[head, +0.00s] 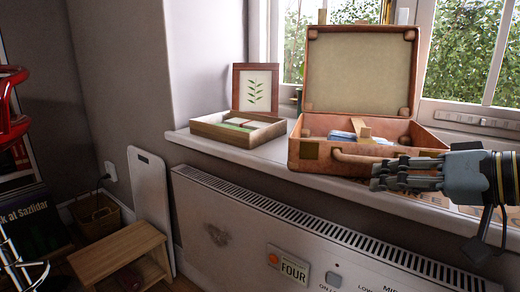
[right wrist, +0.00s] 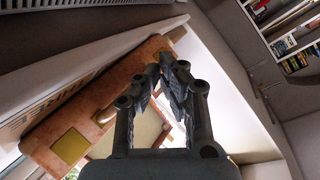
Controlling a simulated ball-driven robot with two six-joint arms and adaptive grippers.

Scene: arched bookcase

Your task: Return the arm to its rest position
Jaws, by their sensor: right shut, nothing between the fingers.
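My right gripper (head: 384,176) comes in from the right in the head view, in front of the open suitcase on the windowsill. It is shut and empty. In the right wrist view my right gripper (right wrist: 169,62) has its fingertips together, with the suitcase behind it. The brown suitcase (head: 305,152) stands open with its lid up and holds a blue-grey item and a wooden piece. The suitcase also shows in the right wrist view (right wrist: 100,108). My left gripper is not clearly in view.
A wooden tray (head: 215,133) and a framed leaf picture (head: 255,90) stand left of the suitcase on the sill (head: 265,157). A white heater (head: 235,225) is below. A small wooden stool (head: 118,252), a basket (head: 100,222) and a white board (head: 148,195) stand at lower left.

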